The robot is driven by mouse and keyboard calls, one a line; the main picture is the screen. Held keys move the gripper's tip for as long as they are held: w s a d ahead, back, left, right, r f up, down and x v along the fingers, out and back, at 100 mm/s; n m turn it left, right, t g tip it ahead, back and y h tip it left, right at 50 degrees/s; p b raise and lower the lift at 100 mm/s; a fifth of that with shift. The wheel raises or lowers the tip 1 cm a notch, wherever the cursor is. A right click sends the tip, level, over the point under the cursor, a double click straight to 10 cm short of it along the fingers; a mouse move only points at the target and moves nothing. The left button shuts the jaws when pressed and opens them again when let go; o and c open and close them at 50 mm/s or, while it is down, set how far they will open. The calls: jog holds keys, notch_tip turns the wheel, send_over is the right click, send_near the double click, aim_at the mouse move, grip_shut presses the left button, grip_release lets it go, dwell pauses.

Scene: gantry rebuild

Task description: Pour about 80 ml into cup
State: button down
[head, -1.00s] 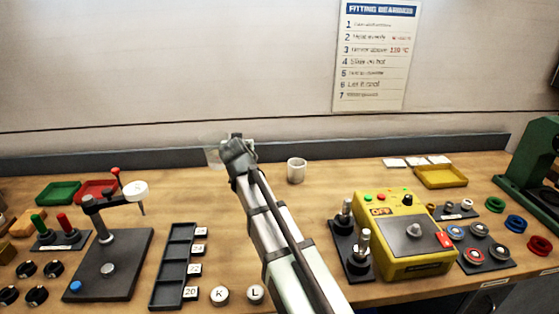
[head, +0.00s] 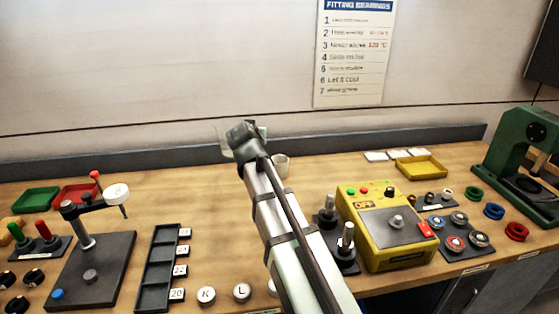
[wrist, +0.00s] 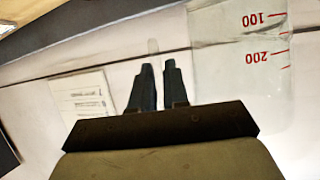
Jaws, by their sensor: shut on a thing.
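A white cup (head: 282,164) stands on the bench in the head view, its left part hidden behind my arm. My gripper (head: 243,130) is above the bench, up and to the left of the cup. A clear measuring jug (head: 224,141) shows faintly beside my gripper. In the wrist view my gripper (wrist: 158,84) has its fingers close together on a narrow, pale part between them. The clear jug (wrist: 235,75) is at the right there, with red 100 and 200 marks upside down. I cannot tell its liquid level. The cup's inside is not visible.
A yellow heater box (head: 388,228) and a stand with metal posts (head: 333,248) are right of my arm. A black slotted tray (head: 152,283) and a press stand (head: 92,270) are at the left. A yellow tray (head: 420,167) lies behind right. Bench around the cup is fairly clear.

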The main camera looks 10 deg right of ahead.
jog(key=s+d+m+g+h, duration=0.25)
jog(key=s+d+m, duration=0.2)
jog(key=d, duration=0.85)
jog(key=s+d+m+g+h, duration=0.1)
jog(key=s+d+m+h, duration=0.4)
jog(key=d, duration=0.7)
notch_tip(320, 180, down, 10)
jog(key=n, duration=0.2)
jog(key=shift+s+f+y, duration=0.15)
jog(key=shift+s+y, duration=0.1)
jog(key=shift+y, duration=0.2)
jog(key=shift+n, duration=0.25)
jog(key=shift+a, duration=0.1)
jog(key=shift+w+a+f+n+g+h, duration=0.4)
jog(key=shift+w+a+f+n, duration=0.1)
jog(key=shift+f+n, duration=0.15)
jog(key=w+a+r+n+g+h, duration=0.1)
jog(key=w+a+r+n+h, duration=0.2)
jog(key=r, duration=0.4)
jog(key=shift+w+a+r+n+g, duration=0.35)
jog(key=shift+w+a+n, duration=0.55)
jog(key=shift+n, duration=0.45)
